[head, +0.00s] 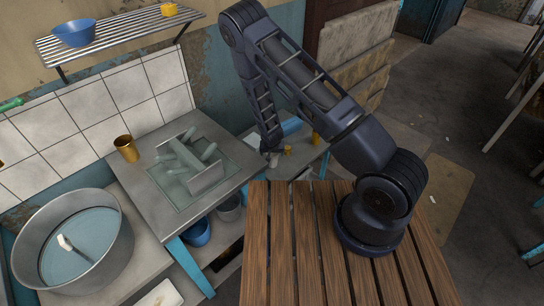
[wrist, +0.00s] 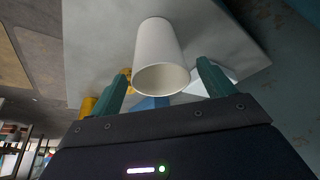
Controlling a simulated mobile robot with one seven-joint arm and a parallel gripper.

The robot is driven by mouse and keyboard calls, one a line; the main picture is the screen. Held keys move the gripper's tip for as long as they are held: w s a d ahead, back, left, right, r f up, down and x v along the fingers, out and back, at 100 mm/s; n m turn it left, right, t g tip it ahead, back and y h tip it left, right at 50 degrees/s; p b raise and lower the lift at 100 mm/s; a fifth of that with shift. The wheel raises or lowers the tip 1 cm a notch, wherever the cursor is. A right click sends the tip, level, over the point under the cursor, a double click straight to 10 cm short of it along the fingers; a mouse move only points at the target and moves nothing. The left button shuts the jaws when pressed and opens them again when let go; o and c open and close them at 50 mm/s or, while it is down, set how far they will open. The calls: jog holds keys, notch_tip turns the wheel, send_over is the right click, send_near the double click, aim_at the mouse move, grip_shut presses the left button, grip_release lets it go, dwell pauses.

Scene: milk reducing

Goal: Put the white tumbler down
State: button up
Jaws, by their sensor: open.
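The white tumbler (wrist: 160,52) shows in the wrist view, with its open mouth towards the camera. It appears to stand on a pale grey surface (wrist: 92,45). My gripper (wrist: 163,85) is open, with one green finger to each side of the tumbler's mouth end. There are visible gaps between the fingers and the tumbler. In the head view my arm reaches down to the small grey side table (head: 300,160) beyond the slatted table. The gripper end is small and dark there, and I cannot make out the tumbler clearly.
Yellow cups (head: 316,138) and a blue thing (head: 291,127) are close to my gripper on the side table. A sink counter (head: 150,175) with a brass cup (head: 126,148) is to the left. A large metal basin (head: 122,245) is at the lower left. The slatted wooden table (head: 310,270) is bare in front.

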jog(key=s+d+r, duration=0.1)
jog(key=d+r, duration=0.4)
jog(key=r, duration=0.9)
jog(key=s+d+r+y, duration=0.15)
jog(key=d+r, duration=0.35)
jog(key=r, duration=1)
jog(key=s+d+r, duration=0.2)
jog(key=d+r, duration=0.2)
jog(key=r, duration=1)
jog(key=s+d+r, duration=0.7)
jog(key=s+r, duration=0.2)
jog(key=s, duration=0.3)
jog(key=s+d+r+h, duration=0.1)
jog(key=s+d+r, duration=0.6)
jog(key=s, duration=0.5)
notch_tip(320, 180, up, 3)
jog(key=shift+f, duration=0.1)
